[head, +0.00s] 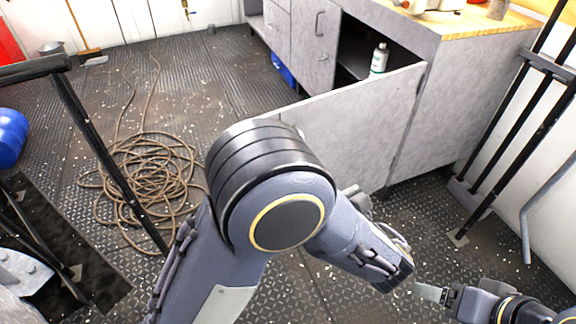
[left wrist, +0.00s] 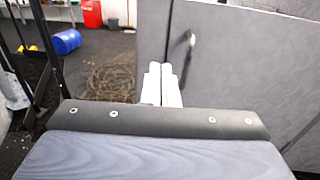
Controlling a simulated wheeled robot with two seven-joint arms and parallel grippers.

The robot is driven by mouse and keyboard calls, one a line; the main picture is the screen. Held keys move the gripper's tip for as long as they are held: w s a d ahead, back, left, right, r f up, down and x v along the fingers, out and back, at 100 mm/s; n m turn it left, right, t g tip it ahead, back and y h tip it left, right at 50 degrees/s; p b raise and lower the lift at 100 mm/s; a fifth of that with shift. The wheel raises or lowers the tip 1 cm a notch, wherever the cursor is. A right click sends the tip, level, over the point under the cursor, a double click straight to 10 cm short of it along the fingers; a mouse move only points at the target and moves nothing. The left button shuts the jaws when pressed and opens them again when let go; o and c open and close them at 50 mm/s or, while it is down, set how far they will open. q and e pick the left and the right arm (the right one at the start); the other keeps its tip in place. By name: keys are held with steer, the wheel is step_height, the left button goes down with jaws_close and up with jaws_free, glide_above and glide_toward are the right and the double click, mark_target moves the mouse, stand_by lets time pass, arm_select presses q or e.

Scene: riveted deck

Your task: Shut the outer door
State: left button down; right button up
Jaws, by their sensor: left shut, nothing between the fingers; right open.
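The grey cabinet door (head: 365,120) stands open, swung out to the left from its hinge at the cabinet's near corner. Its outer face is toward me, and my left arm hides its lower left part. In the left wrist view, a grey panel with a dark upright handle (left wrist: 191,45) stands just beyond my left gripper (left wrist: 162,70). The left gripper is shut and empty; I cannot tell whether it touches the panel. In the head view it is hidden by its own arm. My right gripper (head: 430,292) is open and empty at the lower right, apart from the door.
The cabinet (head: 455,110) has a wooden top, with a bottle (head: 379,60) in its opening. A coiled rope (head: 145,180) lies on the floor to the left, near a blue barrel (head: 10,137). A black rail frame (head: 510,125) stands at the right wall.

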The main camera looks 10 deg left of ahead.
arm_select(q)
steer(key=b+x, duration=0.4)
steer(key=x, duration=0.9)
steer(key=shift+w+a, duration=0.3)
